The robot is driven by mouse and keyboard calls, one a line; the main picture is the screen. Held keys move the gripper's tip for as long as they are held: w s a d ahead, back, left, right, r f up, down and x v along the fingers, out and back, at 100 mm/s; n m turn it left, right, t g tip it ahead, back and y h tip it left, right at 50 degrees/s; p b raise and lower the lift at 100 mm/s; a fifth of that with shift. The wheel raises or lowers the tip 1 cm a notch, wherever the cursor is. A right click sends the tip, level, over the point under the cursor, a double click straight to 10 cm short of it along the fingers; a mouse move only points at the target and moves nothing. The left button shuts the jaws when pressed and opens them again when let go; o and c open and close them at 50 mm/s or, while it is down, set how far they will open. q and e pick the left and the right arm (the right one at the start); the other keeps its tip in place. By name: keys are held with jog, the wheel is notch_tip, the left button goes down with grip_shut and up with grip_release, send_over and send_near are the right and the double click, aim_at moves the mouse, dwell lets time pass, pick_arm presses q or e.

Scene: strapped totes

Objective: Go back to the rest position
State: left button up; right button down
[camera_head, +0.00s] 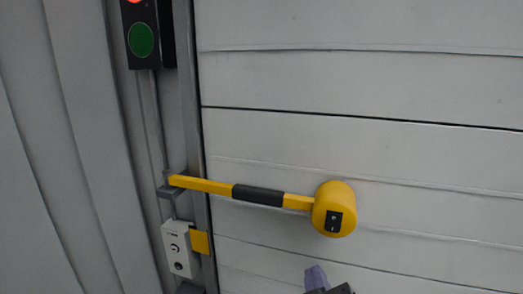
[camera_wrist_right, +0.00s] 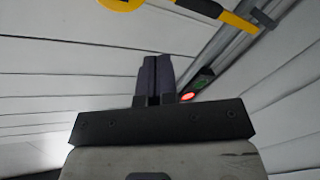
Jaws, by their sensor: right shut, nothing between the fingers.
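My right gripper (camera_head: 316,276) shows at the bottom edge of the head view, below the yellow drum. Its two dark purple fingers also show in the right wrist view (camera_wrist_right: 154,62), shut together with nothing between them. The gripper is apart from the yellow bar. My left gripper is in neither view.
A yellow bar (camera_head: 212,186) with a black sleeve runs from a grey bracket to a yellow drum (camera_head: 334,209) in front of the white slatted wall (camera_head: 400,90). A signal box (camera_head: 142,38) and a white lock box (camera_head: 178,249) sit on the left post.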

jog(key=s+d+f+m+g+y+p, duration=0.1)
jog(key=s+d+f+g, duration=0.2)
jog(key=f, duration=0.5)
jog(key=s+d+f+m+g+p, duration=0.1)
jog(key=s+d+f+m+g, duration=0.15)
jog(key=f, duration=0.55)
jog(key=s+d+f+g+y+p, duration=0.1)
jog(key=s+d+f+g, duration=0.1)
jog(key=d+f, duration=0.35)
jog(key=s+d+f+g+h+p, duration=0.15)
jog(key=s+f+g, duration=0.55)
jog(key=s+f, duration=1.15)
notch_tip(320, 180, down, 62)
jog(key=s+b, duration=0.1)
jog(key=b, duration=6.1)
jog(key=shift+d+r+m+b, duration=0.15)
jog(key=shift+d+m+b, duration=0.2)
jog(key=shift+m, duration=0.1)
jog(key=shift+r, duration=0.1)
